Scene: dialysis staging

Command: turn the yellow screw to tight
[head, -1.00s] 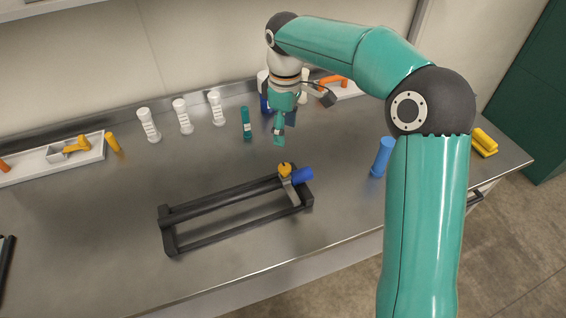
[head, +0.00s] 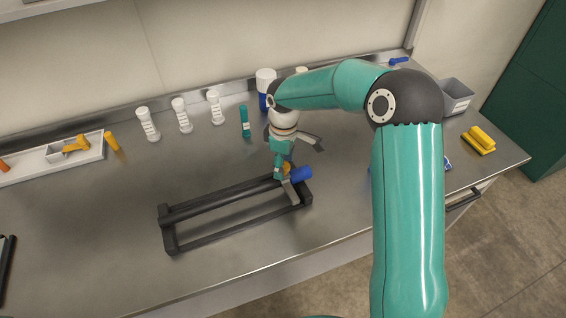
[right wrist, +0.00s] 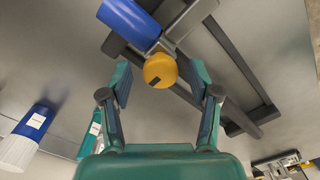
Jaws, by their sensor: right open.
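The yellow screw (head: 287,168) sits on a clamp at the right end of a black rail frame (head: 230,204), beside a blue cylinder (head: 301,174). In the right wrist view the screw's round yellow head (right wrist: 160,70) carries a dark mark and lies between and just beyond my fingertips. My right gripper (head: 281,174) points down at the screw from above. In the right wrist view its two fingers (right wrist: 160,82) are spread, one on each side of the screw head, with visible gaps. My left gripper is not in view.
Several white ribbed cylinders (head: 182,115) and a teal tube (head: 245,121) stand behind the frame. A white tray (head: 90,155) lies at the left. A grey bin (head: 456,96) and a yellow block (head: 480,140) are at the right.

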